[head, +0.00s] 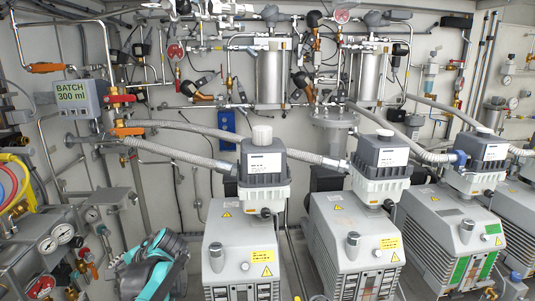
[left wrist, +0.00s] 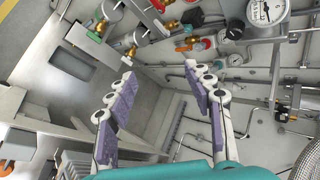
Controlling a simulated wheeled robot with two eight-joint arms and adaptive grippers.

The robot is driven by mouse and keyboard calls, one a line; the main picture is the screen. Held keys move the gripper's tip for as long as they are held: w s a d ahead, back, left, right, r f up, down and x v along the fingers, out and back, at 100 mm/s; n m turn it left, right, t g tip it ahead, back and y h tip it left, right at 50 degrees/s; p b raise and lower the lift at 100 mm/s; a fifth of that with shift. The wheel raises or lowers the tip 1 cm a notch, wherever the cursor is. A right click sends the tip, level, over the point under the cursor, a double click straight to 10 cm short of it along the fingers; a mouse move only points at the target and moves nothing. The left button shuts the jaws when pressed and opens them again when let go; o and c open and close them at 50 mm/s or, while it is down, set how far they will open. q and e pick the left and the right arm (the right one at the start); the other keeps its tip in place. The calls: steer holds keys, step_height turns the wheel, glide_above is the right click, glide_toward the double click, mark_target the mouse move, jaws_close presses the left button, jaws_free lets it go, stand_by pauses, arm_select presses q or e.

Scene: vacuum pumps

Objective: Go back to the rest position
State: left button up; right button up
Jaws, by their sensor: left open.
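My left gripper (head: 150,266) shows as a teal and dark shape at the lower left of the head view, left of the nearest pump. Its fingertips are hard to make out there. In the left wrist view the left gripper (left wrist: 160,82) has its two purple-padded fingers spread wide apart, with nothing between them. The fingers point toward a grey wall and floor corner below gauges and valves. My right gripper is not in view.
Grey vacuum pumps (head: 240,250) stand in a row from the middle to the right. Pressure gauges (head: 56,238) and valves crowd the left side. A BATCH 300 ml box (head: 80,94) hangs upper left. Corrugated hoses (head: 180,154) run across to the pumps.

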arm_select(q)
steer(key=s+d+f+n+t+h, duration=0.1)
steer(key=s+d+f+n+h, duration=0.2)
steer(key=s+d, duration=0.6)
steer(key=s+d+f+n+t+h, duration=0.2)
steer(key=s+d+f+h, duration=0.4)
steer(key=s+d, duration=0.4)
steer(key=shift+d+f+n+t, duration=0.3)
steer(key=shift+d+n, duration=0.2)
steer(key=shift+d, duration=0.25)
